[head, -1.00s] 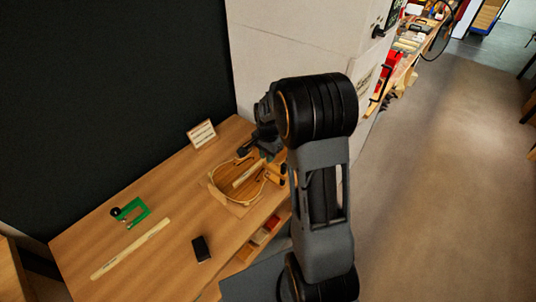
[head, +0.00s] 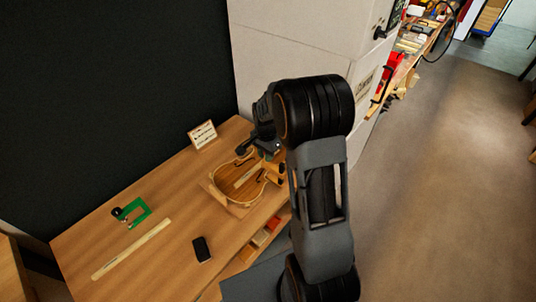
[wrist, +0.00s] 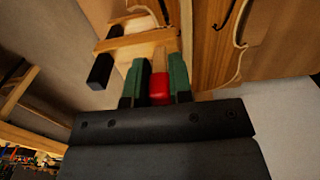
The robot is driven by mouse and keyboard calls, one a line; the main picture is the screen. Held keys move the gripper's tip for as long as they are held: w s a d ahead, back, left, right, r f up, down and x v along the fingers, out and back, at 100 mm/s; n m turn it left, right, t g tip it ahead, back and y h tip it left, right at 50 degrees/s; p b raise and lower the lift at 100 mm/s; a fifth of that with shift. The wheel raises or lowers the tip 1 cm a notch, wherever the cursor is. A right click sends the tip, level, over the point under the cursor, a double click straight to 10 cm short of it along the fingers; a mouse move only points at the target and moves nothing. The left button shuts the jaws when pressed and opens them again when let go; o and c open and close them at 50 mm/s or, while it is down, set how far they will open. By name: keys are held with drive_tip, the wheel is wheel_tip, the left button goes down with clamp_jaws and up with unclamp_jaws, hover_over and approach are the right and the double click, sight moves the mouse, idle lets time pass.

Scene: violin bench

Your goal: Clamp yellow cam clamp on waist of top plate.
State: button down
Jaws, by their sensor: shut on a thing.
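My gripper (wrist: 160,82) shows in the wrist view with its green-padded fingers shut on the cam clamp. The clamp's pale wooden bar (wrist: 165,52) has a red end between the fingers; a wooden jaw (wrist: 130,42) and a black block reach left. The violin body with the top plate (wrist: 209,50) stands close beside the clamp, its edge and an f-hole in view. Whether the jaws touch the plate is unclear. In the head view the violin body (head: 232,176) lies on the bench, and my arm hides most of the gripper.
Red and tan pieces sit on a shelf below the front edge. A pale cabinet stands behind.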

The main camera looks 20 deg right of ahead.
drive_tip(key=shift+w+a, duration=0.35)
drive_tip(key=shift+w, duration=0.35)
drive_tip(key=shift+w+a, duration=0.3)
drive_tip(key=shift+w, duration=0.4)
drive_tip(key=c, duration=0.9)
unclamp_jaws()
drive_tip(key=shift+c, duration=0.2)
wheel_tip(320, 180, up, 14)
drive_tip(key=shift+b, duration=0.35)
drive_tip(key=shift+c, duration=0.2)
